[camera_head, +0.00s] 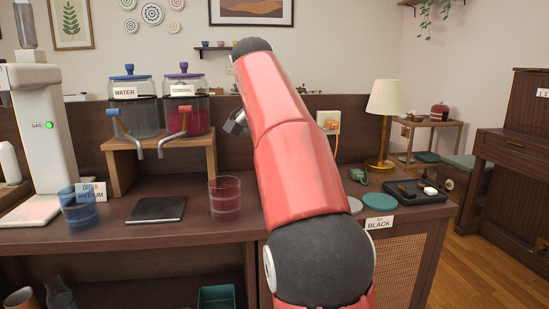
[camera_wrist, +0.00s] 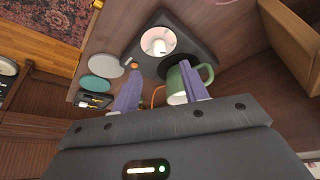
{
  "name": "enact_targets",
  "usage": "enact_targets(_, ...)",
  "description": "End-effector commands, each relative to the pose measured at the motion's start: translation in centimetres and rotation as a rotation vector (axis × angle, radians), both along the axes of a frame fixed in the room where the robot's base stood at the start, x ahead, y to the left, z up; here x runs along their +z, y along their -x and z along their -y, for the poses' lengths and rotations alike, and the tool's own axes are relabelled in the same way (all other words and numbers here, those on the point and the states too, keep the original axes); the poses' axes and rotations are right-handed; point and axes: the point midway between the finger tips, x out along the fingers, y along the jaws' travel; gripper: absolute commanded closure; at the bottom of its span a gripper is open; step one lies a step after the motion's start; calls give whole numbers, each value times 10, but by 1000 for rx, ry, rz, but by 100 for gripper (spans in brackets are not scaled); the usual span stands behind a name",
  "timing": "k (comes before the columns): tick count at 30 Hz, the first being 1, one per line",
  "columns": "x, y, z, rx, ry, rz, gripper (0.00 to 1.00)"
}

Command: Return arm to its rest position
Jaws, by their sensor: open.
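My red arm rises through the middle of the head view and bends away over the counter. My gripper (camera_head: 236,122) shows only in part beside the arm's far end, above the counter. In the wrist view, the two purple-grey fingers of my gripper (camera_wrist: 158,83) stand apart with nothing held between them. A green mug (camera_wrist: 203,72) is beyond the right finger, which overlaps it in the picture. I cannot tell the distance between finger and mug.
A lamp (camera_head: 385,105) and a black tray (camera_head: 416,193) are at right. A dark machine (camera_wrist: 186,43) shows in the wrist view.

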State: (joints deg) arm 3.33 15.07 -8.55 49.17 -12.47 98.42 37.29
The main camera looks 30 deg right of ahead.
Motion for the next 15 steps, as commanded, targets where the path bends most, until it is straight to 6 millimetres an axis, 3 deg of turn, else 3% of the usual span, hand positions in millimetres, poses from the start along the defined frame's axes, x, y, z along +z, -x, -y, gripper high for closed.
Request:
enact_targets(11,-1,1,0,4,-1,0,56)
enact_targets(15,-4,15,-7,70,-10,2,56)
